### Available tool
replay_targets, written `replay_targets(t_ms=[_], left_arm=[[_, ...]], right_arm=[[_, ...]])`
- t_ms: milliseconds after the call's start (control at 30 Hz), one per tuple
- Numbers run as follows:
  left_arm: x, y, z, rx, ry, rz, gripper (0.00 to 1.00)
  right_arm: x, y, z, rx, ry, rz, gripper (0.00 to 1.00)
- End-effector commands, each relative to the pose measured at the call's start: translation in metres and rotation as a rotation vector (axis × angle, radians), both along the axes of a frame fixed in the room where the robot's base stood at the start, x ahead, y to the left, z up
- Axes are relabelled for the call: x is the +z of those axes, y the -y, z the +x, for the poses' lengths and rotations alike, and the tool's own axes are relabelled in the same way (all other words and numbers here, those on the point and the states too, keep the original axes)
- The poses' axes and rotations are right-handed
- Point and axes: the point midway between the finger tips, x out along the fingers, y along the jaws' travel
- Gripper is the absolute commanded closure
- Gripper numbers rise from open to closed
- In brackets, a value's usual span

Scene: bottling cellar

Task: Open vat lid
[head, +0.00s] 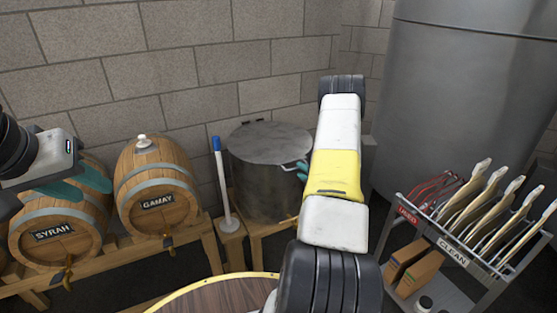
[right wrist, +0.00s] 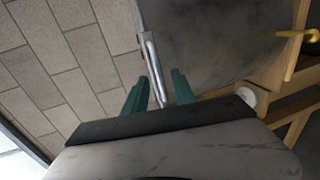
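The vat (head: 262,188) is a dark grey metal drum standing in a corner by the block wall. Its round grey lid (head: 268,140) lies flat on top. A metal bar handle (head: 294,165) is at the lid's right edge, and this bar also shows in the right wrist view (right wrist: 155,70). My right gripper (right wrist: 158,97) has its two teal fingers apart, with the bar between them and gaps beside it. In the head view my right arm hides most of that gripper. My left gripper (head: 84,184) is open and empty above the barrels at the left.
Barrels marked SYRAH (head: 50,240) and GAMAY (head: 155,190) rest on a wooden rack at the left. A white stick with a blue top (head: 222,180) stands beside the vat. A cart (head: 440,245) with paddles and a large steel tank (head: 460,100) are at the right.

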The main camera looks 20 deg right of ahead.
Motion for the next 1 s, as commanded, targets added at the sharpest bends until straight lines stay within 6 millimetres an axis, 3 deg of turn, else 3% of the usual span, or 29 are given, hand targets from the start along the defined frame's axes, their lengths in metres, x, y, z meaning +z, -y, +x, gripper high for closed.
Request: replay_targets(t_ms=[233, 567, 600, 767, 1000], left_arm=[[0.000, 0.000, 0.000, 0.000, 0.000, 0.000, 0.64], [0.000, 0.000, 0.000, 0.000, 0.000, 0.000, 0.64], [0.000, 0.000, 0.000, 0.000, 0.000, 0.000, 0.64], [0.000, 0.000, 0.000, 0.000, 0.000, 0.000, 0.64], [0.000, 0.000, 0.000, 0.000, 0.000, 0.000, 0.64]], right_arm=[[-0.007, -0.003, 0.031, 0.000, 0.000, 0.001, 0.68], [-0.008, -0.003, 0.038, -0.001, -0.001, 0.002, 0.68], [-0.008, -0.003, 0.038, -0.001, -0.001, 0.002, 0.70], [-0.008, -0.003, 0.037, -0.001, -0.001, 0.002, 1.00], [-0.008, -0.003, 0.037, -0.001, -0.001, 0.002, 1.00]])
